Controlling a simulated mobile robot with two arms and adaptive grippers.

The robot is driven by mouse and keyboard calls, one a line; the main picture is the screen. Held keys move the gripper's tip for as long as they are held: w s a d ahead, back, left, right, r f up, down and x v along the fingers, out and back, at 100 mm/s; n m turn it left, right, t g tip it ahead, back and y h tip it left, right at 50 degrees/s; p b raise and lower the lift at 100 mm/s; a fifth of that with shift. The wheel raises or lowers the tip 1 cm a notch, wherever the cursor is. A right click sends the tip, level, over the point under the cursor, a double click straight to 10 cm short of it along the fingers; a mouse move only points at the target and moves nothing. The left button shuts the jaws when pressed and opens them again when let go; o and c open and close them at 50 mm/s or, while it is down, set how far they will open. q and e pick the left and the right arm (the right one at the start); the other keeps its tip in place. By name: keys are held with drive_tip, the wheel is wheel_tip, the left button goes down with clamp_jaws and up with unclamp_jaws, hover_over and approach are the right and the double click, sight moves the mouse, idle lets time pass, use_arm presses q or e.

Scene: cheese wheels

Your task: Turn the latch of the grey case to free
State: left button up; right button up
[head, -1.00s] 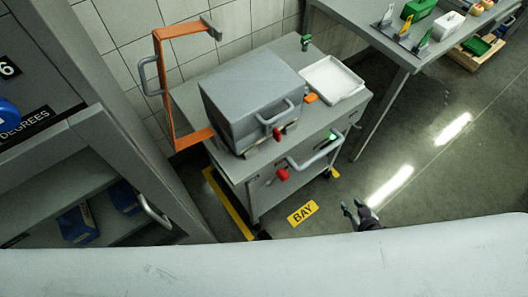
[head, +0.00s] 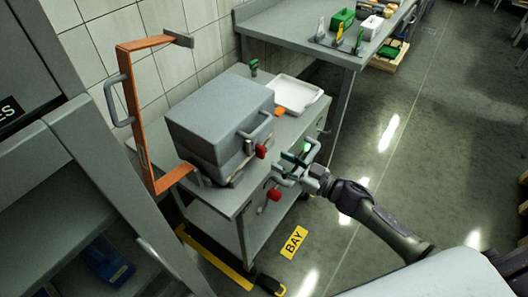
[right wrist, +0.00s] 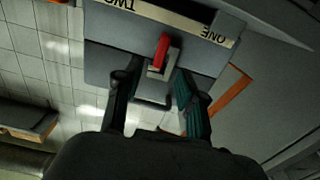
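The grey case (head: 220,115) sits on the cart top, its lid shut, with a grey handle on its front. Its red latch (head: 261,151) is on the front below the handle. In the right wrist view, the red latch (right wrist: 162,50) lies over a grey fitting, beside a pale strip (right wrist: 185,22) with upside-down words ONE and TWO. My right gripper (head: 296,168) is in front of the case, to the right of the latch and apart from it in the head view. Its two fingers (right wrist: 155,85) are spread, with nothing visibly held. My left gripper is out of view.
The cart (head: 233,200) has a second red knob (head: 274,194) on its front. A white tray (head: 297,93) and an orange piece lie beside the case. An orange frame (head: 133,110) stands at left. A grey cabinet is nearer left; floor at right is clear.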

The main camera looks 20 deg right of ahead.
sight(264, 153)
drive_tip(key=x, duration=0.6)
drive_tip(key=shift+w+a, duration=0.25)
drive_tip(key=shift+w, duration=0.05)
clamp_jaws()
